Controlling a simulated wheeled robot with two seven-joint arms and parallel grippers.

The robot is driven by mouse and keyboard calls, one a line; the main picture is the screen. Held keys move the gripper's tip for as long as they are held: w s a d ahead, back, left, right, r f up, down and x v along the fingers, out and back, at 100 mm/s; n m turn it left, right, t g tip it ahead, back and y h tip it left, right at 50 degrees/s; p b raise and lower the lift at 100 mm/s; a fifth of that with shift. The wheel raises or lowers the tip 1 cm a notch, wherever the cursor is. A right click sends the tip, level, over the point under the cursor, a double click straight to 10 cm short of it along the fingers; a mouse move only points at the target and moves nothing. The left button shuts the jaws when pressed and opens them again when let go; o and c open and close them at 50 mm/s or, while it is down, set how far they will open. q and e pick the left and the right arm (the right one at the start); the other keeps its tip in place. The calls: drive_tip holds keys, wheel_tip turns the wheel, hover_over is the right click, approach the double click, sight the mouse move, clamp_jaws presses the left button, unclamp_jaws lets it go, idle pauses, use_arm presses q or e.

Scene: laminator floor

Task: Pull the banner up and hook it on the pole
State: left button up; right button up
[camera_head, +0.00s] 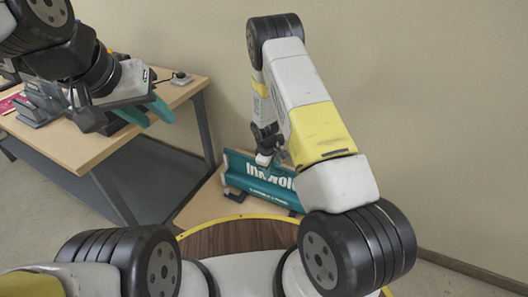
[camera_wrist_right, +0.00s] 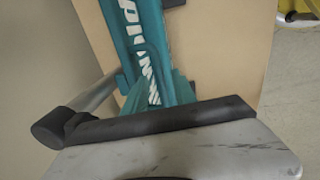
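The teal banner (camera_head: 262,182) with white lettering is low, just above a wooden board at the back. In the right wrist view the banner (camera_wrist_right: 140,50) runs close up to a black bar (camera_wrist_right: 155,122). A grey rod with a black end (camera_wrist_right: 85,100) lies beside it; I cannot tell if this is the pole. My right gripper (camera_head: 267,150) is at the banner's upper edge, but its fingertips are too small and hidden to tell if they grip it. My left gripper (camera_head: 88,115) hangs over the table at the left; its finger opening is unclear.
A wooden table (camera_head: 75,150) with dark legs stands at the left, holding a grey device (camera_head: 38,105) and a small item (camera_head: 181,78). Some teal parts (camera_head: 145,113) show beside my left gripper. A beige wall is behind. Clear floor (camera_head: 455,275) lies at the right.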

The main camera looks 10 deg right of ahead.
clamp_jaws()
idle(1.3)
